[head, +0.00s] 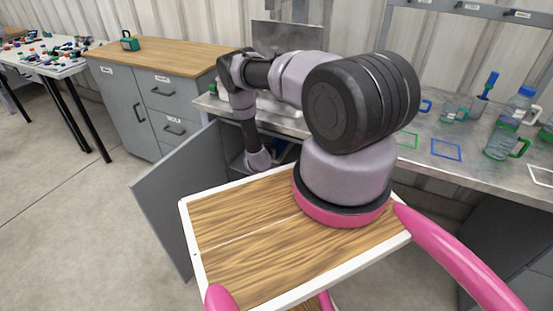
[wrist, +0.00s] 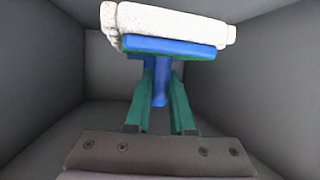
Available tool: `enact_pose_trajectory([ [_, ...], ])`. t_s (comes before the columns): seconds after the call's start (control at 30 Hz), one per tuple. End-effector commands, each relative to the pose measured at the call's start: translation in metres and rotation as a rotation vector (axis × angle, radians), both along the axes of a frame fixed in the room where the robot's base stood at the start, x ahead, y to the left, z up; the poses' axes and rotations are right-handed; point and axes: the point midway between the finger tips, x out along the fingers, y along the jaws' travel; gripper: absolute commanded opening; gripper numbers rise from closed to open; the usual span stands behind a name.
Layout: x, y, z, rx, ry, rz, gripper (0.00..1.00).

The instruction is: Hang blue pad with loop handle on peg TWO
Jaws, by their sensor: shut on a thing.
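In the wrist view my gripper (wrist: 161,78) has its green fingers closed on the blue stem or handle of a pad (wrist: 172,46). The pad has a blue back plate and a thick white layer above it; its loop is not clear. Grey walls surround the gripper and pad. In the head view my arm reaches down into the open cabinet under the bench, and the gripper and pad are hidden or too small to tell. A rail with dark pegs (head: 470,7) is at the top right; its small labels are unreadable, so I cannot tell which is TWO.
The grey cabinet door (head: 185,200) stands open to the left of my arm. The metal bench (head: 470,170) above holds a brush in a cup (head: 482,98), a blue-capped bottle (head: 520,104), a green-handled jug (head: 503,143) and coloured square outlines. A wooden-topped drawer unit (head: 165,58) stands left.

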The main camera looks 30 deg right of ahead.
Motion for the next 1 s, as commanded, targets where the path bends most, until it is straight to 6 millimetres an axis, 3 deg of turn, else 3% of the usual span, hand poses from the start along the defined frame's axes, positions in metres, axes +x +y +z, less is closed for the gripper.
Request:
enact_pose_trajectory([
  [0.1, 0.000, 0.000, -0.023, 0.001, -0.001, -0.001, 0.00],
  [0.5, 0.000, 0.000, -0.071, 0.001, -0.001, -0.001, 0.00],
  [0.97, 0.001, 0.000, -0.080, 0.001, -0.002, -0.001, 0.00],
  [1.0, 0.001, 0.000, -0.079, 0.001, -0.002, -0.001, 0.37],
])
